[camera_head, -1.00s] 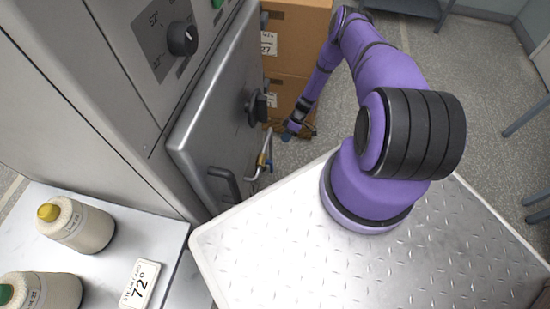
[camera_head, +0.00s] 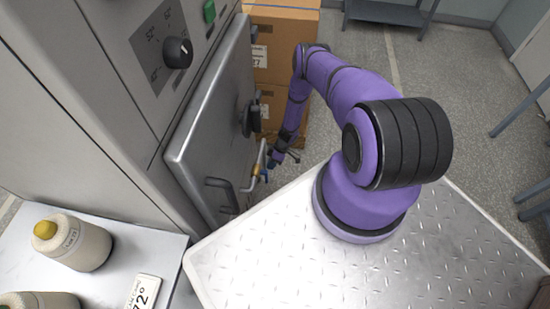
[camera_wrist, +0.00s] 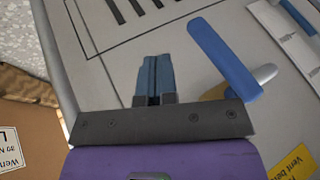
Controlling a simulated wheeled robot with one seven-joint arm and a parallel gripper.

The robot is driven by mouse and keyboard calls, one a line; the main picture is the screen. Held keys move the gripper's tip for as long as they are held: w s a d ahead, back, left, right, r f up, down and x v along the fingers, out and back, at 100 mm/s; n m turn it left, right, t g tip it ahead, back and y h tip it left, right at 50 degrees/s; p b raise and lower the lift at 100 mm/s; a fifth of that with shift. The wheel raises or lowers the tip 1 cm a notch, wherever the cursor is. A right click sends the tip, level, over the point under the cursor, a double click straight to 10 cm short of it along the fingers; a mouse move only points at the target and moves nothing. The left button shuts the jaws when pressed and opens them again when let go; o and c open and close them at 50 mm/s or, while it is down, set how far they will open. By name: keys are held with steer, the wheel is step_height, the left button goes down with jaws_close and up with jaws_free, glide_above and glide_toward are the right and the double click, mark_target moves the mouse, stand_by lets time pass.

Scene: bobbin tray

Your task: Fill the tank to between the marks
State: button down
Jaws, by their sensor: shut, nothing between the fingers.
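A valve with a blue lever handle (camera_wrist: 225,58) and a brass-coloured body (camera_wrist: 265,75) shows in the wrist view, to the right of my fingers. In the head view the brass valve and pipe (camera_head: 259,163) stand out low beside the steel door. My gripper (camera_wrist: 153,75) is shut and empty, its blue-grey fingers together, with a gap between them and the lever. In the head view my gripper (camera_head: 274,160) is small and close beside the valve. I cannot make out a tank level or its marks in either view.
The grey steel cabinet has a door (camera_head: 215,120) with a handle (camera_head: 222,195) and a black dial (camera_head: 177,52). Cardboard boxes (camera_head: 285,45) stand behind my arm. A yellow label (camera_wrist: 300,162) shows at lower right. A bobbin (camera_head: 75,243) stands on the side table (camera_head: 150,245).

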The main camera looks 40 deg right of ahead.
steer(key=shift+s+a, duration=1.3)
steer(key=shift+s, duration=0.05)
